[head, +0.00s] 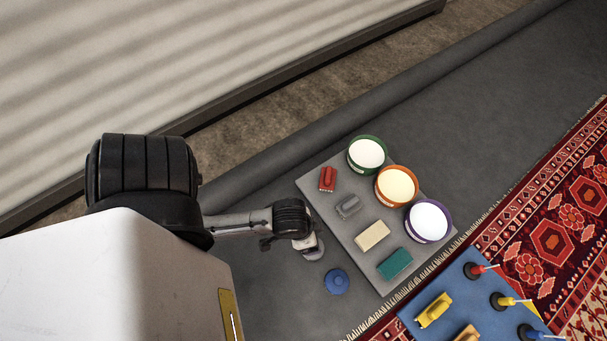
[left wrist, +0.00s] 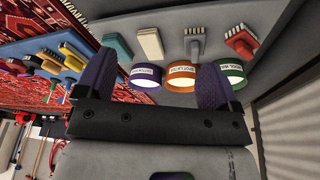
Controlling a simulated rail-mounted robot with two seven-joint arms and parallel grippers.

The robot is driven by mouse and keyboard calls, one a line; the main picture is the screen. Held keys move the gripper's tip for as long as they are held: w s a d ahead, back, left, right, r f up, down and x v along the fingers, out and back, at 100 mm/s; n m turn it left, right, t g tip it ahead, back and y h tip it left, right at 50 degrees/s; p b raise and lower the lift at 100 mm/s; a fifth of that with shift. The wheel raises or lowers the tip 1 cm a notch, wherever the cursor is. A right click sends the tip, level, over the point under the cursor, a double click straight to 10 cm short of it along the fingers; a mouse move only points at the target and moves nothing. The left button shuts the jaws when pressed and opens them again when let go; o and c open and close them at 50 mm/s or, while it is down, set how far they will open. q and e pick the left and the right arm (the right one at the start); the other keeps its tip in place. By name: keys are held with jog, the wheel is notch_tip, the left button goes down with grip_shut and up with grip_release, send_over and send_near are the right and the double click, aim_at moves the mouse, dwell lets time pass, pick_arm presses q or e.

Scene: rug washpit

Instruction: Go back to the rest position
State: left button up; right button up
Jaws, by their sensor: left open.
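My left arm (head: 255,222) reaches in from the left in the head view, its end at the left side of a grey board (head: 345,212). In the left wrist view my left gripper (left wrist: 156,80) has its two dark purple fingers spread wide apart, with nothing held between them. The tubs seen between and behind the fingers stand beyond them. In the head view the fingers are too small and hidden to make out. My right gripper is in neither view.
The grey board bears green (head: 367,154), orange (head: 396,186) and purple (head: 428,222) tubs, red (head: 327,178) and grey (head: 348,207) brushes, cream (head: 373,236) and teal (head: 395,263) blocks. A blue round object (head: 336,281) lies beside it. A blue board (head: 440,287) sits on the patterned rug (head: 560,225).

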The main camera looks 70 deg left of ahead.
pick_arm(q)
jog(key=s+r, duration=0.1)
jog(key=s+r+m, duration=0.1)
jog(key=shift+d+r, duration=0.15)
jog(key=shift+r, duration=0.2)
jog(key=shift+w, duration=0.1)
dwell(1.4)
